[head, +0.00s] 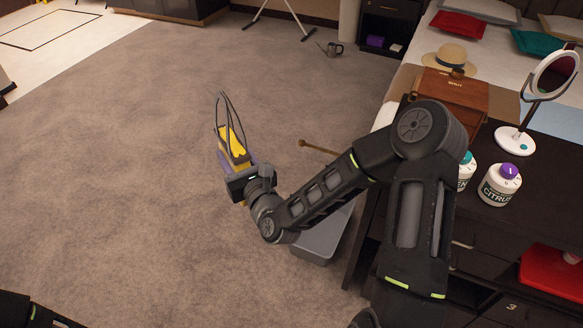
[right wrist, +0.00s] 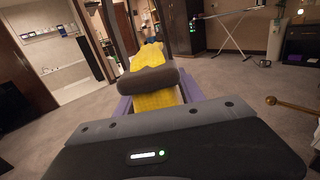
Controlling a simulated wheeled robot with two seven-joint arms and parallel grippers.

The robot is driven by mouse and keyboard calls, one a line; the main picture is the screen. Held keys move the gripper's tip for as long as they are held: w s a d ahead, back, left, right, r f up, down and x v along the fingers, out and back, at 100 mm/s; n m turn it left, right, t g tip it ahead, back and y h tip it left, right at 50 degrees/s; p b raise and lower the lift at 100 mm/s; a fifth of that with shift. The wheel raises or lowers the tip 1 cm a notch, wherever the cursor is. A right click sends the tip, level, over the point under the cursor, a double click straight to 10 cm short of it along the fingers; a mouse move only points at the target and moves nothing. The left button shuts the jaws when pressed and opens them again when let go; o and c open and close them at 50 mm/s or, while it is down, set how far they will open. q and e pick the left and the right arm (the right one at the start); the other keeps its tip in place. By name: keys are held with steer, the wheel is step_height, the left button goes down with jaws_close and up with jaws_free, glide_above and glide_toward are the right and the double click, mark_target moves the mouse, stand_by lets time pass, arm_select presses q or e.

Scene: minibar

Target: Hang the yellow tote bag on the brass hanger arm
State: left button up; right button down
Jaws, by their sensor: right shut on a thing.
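The yellow tote bag (head: 236,143) is in my right gripper (head: 236,168), off the floor near the middle of the head view. Its dark handle loops stand up above it. In the right wrist view the yellow bag (right wrist: 153,101) shows beyond the gripper body, with a dark bar across it. The brass hanger arm (head: 303,143) is a thin rod with a round knob, sticking out left from the dark cabinet. It also shows at the right of the right wrist view (right wrist: 271,100). The bag is left of the knob and apart from it. My left gripper is out of view.
A grey bin (head: 318,240) stands on the floor below my right arm, beside the dark cabinet (head: 545,160). White jars (head: 499,184), a mirror (head: 515,140) and a brown box (head: 455,92) are on or near the cabinet. The carpet to the left is clear.

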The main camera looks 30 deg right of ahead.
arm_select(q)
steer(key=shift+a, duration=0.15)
arm_select(e)
steer(key=shift+w+a, duration=0.1)
